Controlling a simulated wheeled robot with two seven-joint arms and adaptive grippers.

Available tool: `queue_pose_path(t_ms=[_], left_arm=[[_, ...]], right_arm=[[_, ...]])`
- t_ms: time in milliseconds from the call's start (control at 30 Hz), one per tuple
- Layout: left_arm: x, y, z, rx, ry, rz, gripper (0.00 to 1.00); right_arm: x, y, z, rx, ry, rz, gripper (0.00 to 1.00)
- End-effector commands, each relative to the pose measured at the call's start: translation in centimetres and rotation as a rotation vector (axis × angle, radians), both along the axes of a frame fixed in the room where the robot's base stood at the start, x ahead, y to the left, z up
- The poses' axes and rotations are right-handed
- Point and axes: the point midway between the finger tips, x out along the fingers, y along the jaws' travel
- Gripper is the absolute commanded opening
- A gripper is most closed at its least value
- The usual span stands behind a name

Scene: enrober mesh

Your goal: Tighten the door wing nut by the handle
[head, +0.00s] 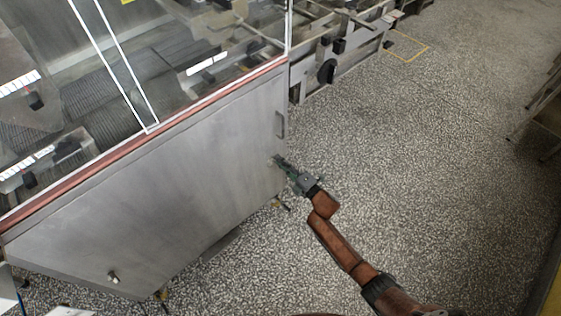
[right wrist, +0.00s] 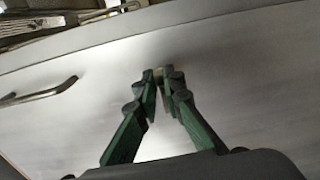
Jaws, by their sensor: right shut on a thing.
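The steel door panel (head: 190,165) of the machine has a bar handle (head: 281,124) near its upper right edge. My right gripper (head: 278,161) is at the panel a little below the handle, with its fingertips against or very close to the door face. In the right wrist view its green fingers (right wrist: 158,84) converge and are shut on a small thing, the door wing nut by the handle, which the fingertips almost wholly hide. The handle (right wrist: 40,95) shows to the left there, apart from the fingers. My left gripper is not in view.
Another small knob or wing nut (head: 113,277) sits on the panel's lower left. Clear guarding (head: 200,62) with a red-brown lower rail (head: 150,137) stands above the door. The speckled floor (head: 420,170) to the right is open. A conveyor frame (head: 340,55) stands behind.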

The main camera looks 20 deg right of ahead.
Motion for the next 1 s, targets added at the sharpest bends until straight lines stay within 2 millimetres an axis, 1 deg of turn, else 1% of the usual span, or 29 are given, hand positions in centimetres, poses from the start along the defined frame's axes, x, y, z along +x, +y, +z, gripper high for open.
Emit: queue_pose_path(t_ms=[233, 633, 667, 700, 900, 1000], left_arm=[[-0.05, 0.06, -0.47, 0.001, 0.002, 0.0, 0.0], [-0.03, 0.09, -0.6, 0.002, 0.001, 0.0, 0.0], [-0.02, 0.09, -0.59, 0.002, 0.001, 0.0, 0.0], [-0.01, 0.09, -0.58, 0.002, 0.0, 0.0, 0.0], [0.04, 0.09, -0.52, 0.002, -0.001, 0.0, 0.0], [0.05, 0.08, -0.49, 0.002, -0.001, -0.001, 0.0]], right_arm=[[-0.02, -0.03, -0.21, 0.044, 0.018, -0.001, 0.0], [-0.03, -0.02, -0.26, 0.049, 0.021, -0.001, 0.0], [-0.03, -0.02, -0.26, 0.049, 0.021, -0.001, 0.09], [-0.03, -0.02, -0.26, 0.048, 0.021, -0.001, 0.12], [-0.02, 0.0, -0.19, 0.047, 0.019, 0.0, 0.26], [-0.01, 0.0, -0.16, 0.048, 0.018, 0.0, 0.26]])
